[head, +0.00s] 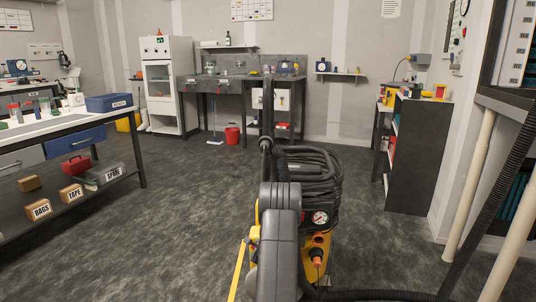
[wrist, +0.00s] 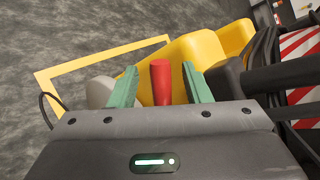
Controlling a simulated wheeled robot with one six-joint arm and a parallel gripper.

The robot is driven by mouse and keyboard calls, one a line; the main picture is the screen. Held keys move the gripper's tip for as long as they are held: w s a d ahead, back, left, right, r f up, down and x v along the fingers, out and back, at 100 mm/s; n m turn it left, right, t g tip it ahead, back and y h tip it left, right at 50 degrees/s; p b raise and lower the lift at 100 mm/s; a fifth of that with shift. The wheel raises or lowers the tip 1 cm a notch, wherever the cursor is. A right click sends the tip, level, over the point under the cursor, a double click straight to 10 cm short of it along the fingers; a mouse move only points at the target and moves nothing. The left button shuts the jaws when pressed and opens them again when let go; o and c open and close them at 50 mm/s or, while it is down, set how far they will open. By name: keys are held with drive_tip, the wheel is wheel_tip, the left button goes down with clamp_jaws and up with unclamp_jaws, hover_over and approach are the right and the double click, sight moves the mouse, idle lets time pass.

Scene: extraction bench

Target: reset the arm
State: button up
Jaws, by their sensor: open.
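My arm (head: 280,240) stands folded over my yellow base in the middle of the head view. My gripper (wrist: 162,86) shows in the wrist view with its two green fingers spread apart. A red, round-topped cylinder (wrist: 161,82) appears between the fingers. I cannot tell whether it lies between them or beyond them; no finger visibly touches it. Behind it are yellow parts (wrist: 195,60) and a yellow frame (wrist: 60,85) over the grey floor. In the head view I cannot make out the gripper fingers.
A workbench (head: 60,128) with boxes on its lower shelf stands at left. A dark shelf unit (head: 420,150) stands at right. A white cabinet (head: 165,85), sink counter (head: 225,85) and red bucket (head: 232,134) are at the back. The carpet between is clear.

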drive_tip(key=shift+w+a+f, duration=0.25)
drive_tip(key=shift+w+f, duration=0.1)
drive_tip(key=shift+w, duration=0.2)
drive_tip(key=shift+s+d+r, duration=0.1)
drive_tip(key=shift+r, duration=0.05)
